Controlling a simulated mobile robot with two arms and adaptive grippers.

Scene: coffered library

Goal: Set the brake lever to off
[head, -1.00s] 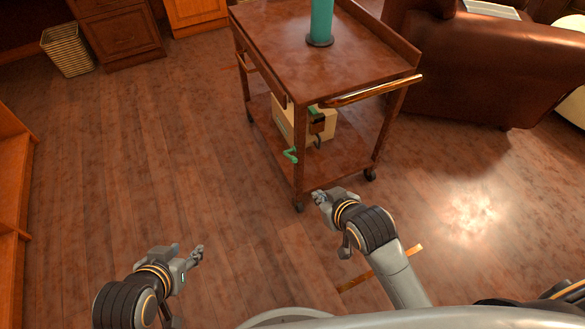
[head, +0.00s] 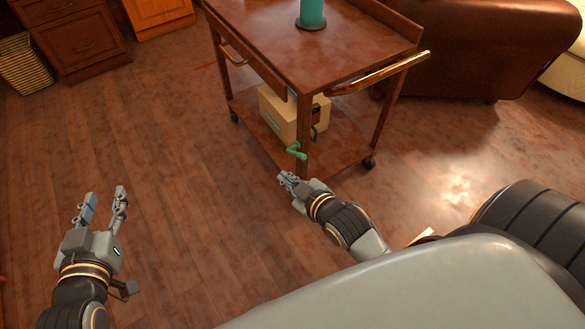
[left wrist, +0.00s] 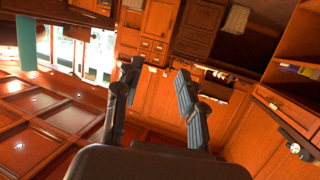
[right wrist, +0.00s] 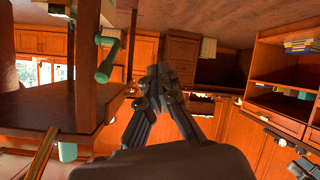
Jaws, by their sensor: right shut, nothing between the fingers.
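A green lever (head: 296,151) sits low at the near corner post of a wooden cart (head: 330,62). It also shows in the right wrist view as a green crank-shaped handle (right wrist: 106,66), left of the fingers. My right gripper (head: 284,178) is just below and left of the lever in the head view, apart from it. In the right wrist view its fingertips (right wrist: 157,72) are together and empty. My left gripper (head: 104,196) is at the lower left, open and empty, far from the cart; its spread fingers (left wrist: 157,68) show in the left wrist view.
A cardboard box (head: 280,112) sits on the cart's lower shelf, and a teal cylinder (head: 312,12) stands on top. A brass handle bar (head: 378,74) juts from the cart's near end. A brown leather armchair (head: 480,45) is behind it. Floor left of the cart is clear.

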